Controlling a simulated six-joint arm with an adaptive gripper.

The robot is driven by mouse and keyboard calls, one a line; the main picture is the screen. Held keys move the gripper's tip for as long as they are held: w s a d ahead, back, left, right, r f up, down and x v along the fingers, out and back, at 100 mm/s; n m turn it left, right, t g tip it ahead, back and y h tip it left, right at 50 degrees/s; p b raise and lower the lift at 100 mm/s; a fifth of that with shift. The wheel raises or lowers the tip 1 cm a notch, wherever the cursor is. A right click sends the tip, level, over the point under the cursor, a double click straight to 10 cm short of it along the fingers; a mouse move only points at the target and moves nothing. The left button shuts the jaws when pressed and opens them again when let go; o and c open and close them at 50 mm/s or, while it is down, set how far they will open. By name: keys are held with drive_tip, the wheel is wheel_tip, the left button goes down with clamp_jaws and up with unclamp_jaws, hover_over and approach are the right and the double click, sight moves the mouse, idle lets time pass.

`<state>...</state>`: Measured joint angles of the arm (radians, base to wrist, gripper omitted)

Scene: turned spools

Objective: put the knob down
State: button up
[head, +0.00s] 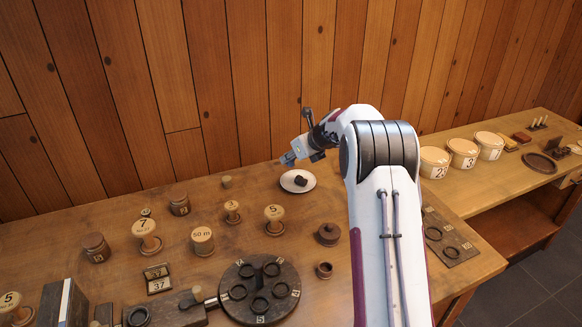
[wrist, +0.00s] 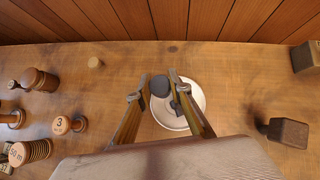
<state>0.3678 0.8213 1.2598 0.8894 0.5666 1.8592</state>
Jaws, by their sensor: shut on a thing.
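A dark round knob (wrist: 160,86) sits between the two fingertips of my gripper (wrist: 160,84) in the wrist view. The gripper is shut on it. A white saucer (wrist: 160,119) lies beneath and behind the fingers in that view. In the head view my gripper (head: 288,159) is just behind and left of the saucer (head: 289,186), and I cannot make out the knob there. A small dark piece (head: 300,181) shows on the saucer. In the wrist view the right finger partly covers a dark patch there. Whether the knob touches the saucer I cannot tell.
A small wooden peg (head: 226,182) stands left of the saucer. Numbered spools (head: 274,219) and a dark lidded pot (head: 327,234) stand nearer. A round dark rack (head: 259,315) is at the front. A dark block (wrist: 288,132) lies right of the saucer. Bare tabletop surrounds the saucer.

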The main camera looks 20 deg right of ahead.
sight(294, 164)
drive_tip(key=shift+f, duration=1.85)
drive_tip(key=shift+f, duration=0.45)
drive_tip(key=o, duration=0.8)
drive_tip(key=shift+r, duration=0.55)
drive_tip(key=shift+v, duration=5.95)
drive_tip(key=shift+f, duration=0.1)
